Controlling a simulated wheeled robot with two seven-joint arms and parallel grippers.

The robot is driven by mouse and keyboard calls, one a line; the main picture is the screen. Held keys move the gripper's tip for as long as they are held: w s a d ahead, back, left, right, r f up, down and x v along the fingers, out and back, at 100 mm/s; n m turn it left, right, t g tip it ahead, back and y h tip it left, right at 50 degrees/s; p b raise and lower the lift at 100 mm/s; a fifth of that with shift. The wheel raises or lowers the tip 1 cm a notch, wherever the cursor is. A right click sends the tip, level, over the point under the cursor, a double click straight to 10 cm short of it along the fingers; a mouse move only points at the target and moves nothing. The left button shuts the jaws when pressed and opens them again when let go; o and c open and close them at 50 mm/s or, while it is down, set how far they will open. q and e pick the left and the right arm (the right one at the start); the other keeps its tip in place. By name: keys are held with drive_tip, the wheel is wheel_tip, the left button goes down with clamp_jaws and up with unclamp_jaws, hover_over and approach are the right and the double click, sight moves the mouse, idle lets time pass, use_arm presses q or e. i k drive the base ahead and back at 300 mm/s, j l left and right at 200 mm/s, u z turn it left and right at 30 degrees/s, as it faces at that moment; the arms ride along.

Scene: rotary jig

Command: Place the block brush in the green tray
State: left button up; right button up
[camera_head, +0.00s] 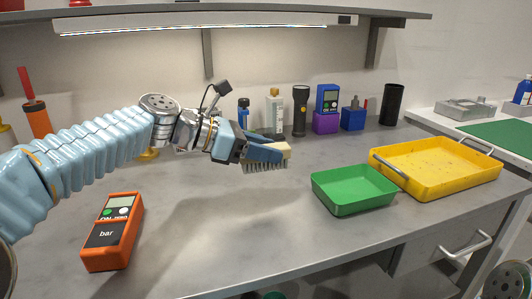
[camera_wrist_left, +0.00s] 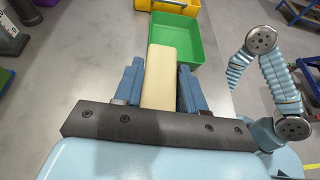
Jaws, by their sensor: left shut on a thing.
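The block brush (camera_head: 264,166) has a pale wooden back and dark bristles pointing down. My left gripper (camera_head: 268,152) is shut on it and holds it above the grey bench, left of the green tray. In the left wrist view the brush's pale back (camera_wrist_left: 158,75) lies between the two blue fingers (camera_wrist_left: 158,88). The green tray (camera_head: 352,190) stands empty near the bench's front edge, and it also shows beyond the brush in the left wrist view (camera_wrist_left: 186,52). My right gripper is not in view.
A yellow tray (camera_head: 440,168) with metal handles stands right of the green tray. An orange meter (camera_head: 112,232) lies at the front left. A torch (camera_head: 300,110), a blue meter on a purple block (camera_head: 326,122) and a black cylinder (camera_head: 392,104) line the back.

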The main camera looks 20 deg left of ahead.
sight(339, 197)
drive_tip(key=k, duration=1.45)
